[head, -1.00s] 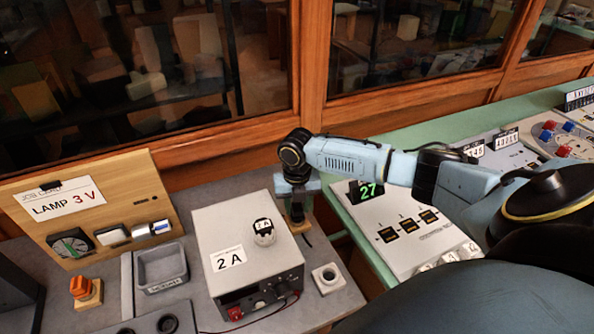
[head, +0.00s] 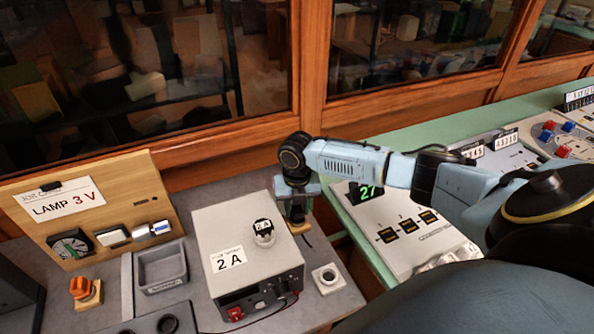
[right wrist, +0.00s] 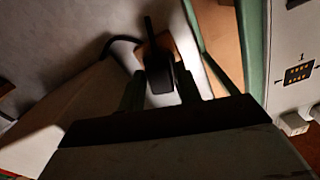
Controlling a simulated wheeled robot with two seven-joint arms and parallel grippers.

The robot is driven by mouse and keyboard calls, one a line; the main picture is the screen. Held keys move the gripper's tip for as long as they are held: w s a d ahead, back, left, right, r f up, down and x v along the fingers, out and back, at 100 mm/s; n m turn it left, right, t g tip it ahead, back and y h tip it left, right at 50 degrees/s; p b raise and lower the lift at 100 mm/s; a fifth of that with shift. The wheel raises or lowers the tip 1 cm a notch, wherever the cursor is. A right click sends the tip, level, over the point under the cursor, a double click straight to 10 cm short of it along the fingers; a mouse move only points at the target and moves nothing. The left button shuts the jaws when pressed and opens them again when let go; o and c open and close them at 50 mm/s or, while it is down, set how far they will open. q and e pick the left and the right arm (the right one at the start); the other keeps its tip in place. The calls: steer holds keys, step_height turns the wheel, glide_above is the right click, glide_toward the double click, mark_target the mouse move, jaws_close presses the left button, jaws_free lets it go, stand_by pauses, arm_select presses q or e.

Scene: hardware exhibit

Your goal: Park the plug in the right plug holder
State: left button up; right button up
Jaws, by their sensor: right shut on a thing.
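My right gripper (head: 297,214) is behind the right rear corner of the grey power supply box (head: 230,255), pointing down. It is shut on a black plug (right wrist: 158,68), which sits between the two fingers in the right wrist view. A black cable (right wrist: 120,40) runs to the left there. A small wooden block (head: 303,228) shows just below the gripper; whether the plug touches it or is in it I cannot tell. A white square socket-like piece (head: 328,277) with a dark round hole stands right of the box, its hole empty. My left gripper is out of view.
A wooden lamp board (head: 95,205) stands at the left, with an orange knob (head: 81,287) and a grey tray (head: 161,267) in front. The window wall rises close behind the gripper.

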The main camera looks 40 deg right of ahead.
steer(key=shift+f, duration=0.15)
steer(key=o, duration=1.5)
steer(key=shift+o, duration=0.2)
steer(key=shift+r+p, duration=3.55)
steer(key=shift+p, duration=0.05)
steer(key=shift+f, duration=0.1)
